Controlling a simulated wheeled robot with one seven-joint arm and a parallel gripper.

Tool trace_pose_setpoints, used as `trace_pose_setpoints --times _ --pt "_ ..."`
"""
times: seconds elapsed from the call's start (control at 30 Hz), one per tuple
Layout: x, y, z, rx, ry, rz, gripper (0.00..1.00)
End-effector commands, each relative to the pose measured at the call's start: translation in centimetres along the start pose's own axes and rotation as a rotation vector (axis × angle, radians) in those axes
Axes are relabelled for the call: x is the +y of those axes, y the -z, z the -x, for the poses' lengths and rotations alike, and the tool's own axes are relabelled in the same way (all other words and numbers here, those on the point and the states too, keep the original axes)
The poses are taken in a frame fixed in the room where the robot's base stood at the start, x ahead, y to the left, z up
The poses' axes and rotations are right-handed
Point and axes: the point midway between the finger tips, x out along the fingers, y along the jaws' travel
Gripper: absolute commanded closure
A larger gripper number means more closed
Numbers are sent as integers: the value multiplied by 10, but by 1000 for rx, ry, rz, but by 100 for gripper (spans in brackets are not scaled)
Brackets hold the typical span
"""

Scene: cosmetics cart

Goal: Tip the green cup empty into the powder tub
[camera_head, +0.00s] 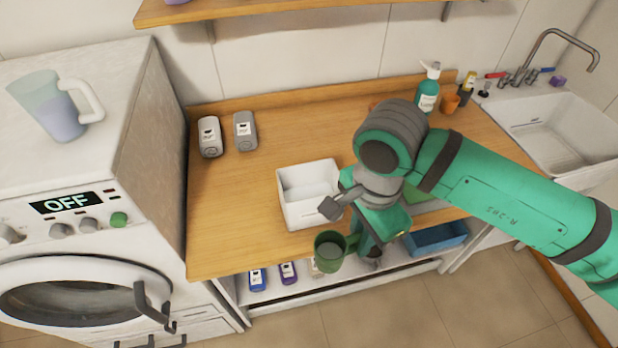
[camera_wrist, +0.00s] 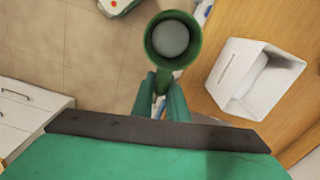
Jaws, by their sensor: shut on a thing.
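The green cup (camera_head: 329,251) is held upright near the counter's front edge, and its grey-white contents show inside it. It also shows in the wrist view (camera_wrist: 150,50), seen from above with the pale contents in it. My gripper (camera_head: 354,243) is shut on the cup's handle side; its fingers also show in the wrist view (camera_wrist: 163,98). A white open tub (camera_head: 309,212) stands on the wooden counter behind the cup, apart from it. The tub shows to the right of the cup in the wrist view (camera_wrist: 222,71); whether it holds powder is hard to tell.
Two grey bottles (camera_head: 209,137) stand at the counter's back left. A washing machine (camera_head: 75,215) with a measuring jug (camera_head: 60,108) on top is at left. A spray bottle (camera_head: 428,92) and sink (camera_head: 553,125) are at right.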

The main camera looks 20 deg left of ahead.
Motion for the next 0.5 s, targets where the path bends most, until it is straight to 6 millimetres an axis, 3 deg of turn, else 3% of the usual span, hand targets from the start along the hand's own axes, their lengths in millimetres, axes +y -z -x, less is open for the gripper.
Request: trace_pose_setpoints --times 0.5 --pt "-79 -12 12 -2 0 -583 100"
